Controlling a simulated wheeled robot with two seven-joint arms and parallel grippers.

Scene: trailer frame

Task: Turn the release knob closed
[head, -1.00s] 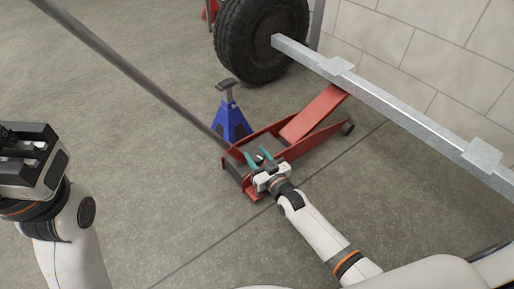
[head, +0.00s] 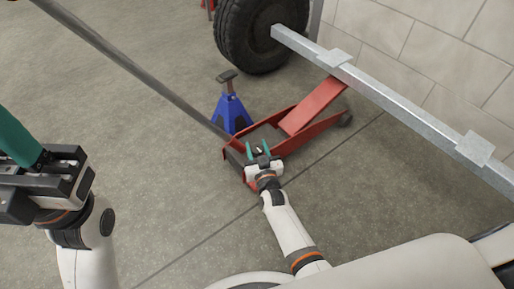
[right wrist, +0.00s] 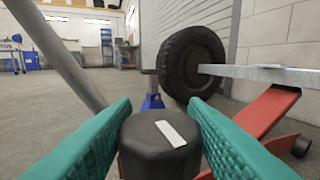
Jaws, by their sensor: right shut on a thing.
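The release knob (right wrist: 160,145) is a dark, rounded cap with a white mark on top, seen close up in the right wrist view. My right gripper (head: 258,150) has its teal fingers on either side of the knob and is shut on it. In the head view the knob is too small to make out clearly between the fingers. The red floor jack (head: 318,105) stands on the floor with its lifting arm raised to the metal beam. My left gripper (head: 45,165) is at the left edge, away from the jack; one teal finger shows and its opening is unclear.
A long grey handle (head: 120,62) slants from the upper left down to the jack. A blue jack stand (head: 231,112) stands beside the jack. A metal beam (head: 400,101) with a tyre (head: 258,35) runs along the right. The floor at left is clear.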

